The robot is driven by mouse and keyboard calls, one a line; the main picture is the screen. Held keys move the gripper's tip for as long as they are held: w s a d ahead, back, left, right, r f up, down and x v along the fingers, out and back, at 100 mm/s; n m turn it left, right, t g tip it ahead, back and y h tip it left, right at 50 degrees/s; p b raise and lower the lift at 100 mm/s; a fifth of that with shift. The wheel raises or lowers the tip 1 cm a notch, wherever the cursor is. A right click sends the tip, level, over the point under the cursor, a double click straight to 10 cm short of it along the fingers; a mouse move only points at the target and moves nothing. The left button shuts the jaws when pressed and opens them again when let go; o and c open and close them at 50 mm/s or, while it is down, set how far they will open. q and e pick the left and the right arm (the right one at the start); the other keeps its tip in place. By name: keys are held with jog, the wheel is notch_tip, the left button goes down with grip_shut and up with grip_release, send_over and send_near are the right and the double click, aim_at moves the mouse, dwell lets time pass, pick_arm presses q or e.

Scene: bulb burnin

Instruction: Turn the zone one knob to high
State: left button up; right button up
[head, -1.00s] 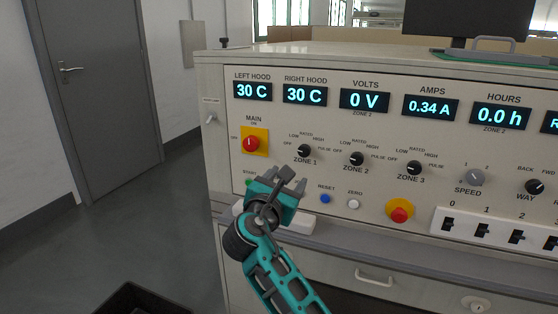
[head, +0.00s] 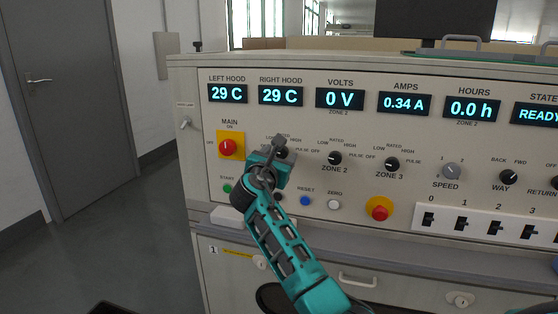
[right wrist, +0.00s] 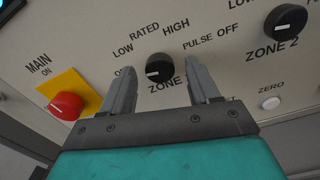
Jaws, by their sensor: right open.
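The zone one knob (right wrist: 158,68) is a black round dial on the sloping cream panel, with OFF, LOW, RATED, HIGH and PULSE marked around it. Its white mark points left, toward the partly hidden OFF label. My right gripper (right wrist: 163,75) is open, with one finger on each side of the knob in the right wrist view. I cannot tell whether the fingers touch it. In the head view my teal right gripper (head: 278,150) covers most of the knob and part of its labels. My left gripper is not in view.
The red MAIN switch (head: 228,147) on its yellow plate is left of the knob. The zone two knob (head: 335,158) is to the right, with the zone three knob (head: 392,164) beyond. Reset (head: 305,201) and zero (head: 334,204) buttons sit below.

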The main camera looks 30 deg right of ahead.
jog(key=shift+w+d, duration=0.1)
jog(key=shift+d, duration=0.05)
jog(key=c, duration=1)
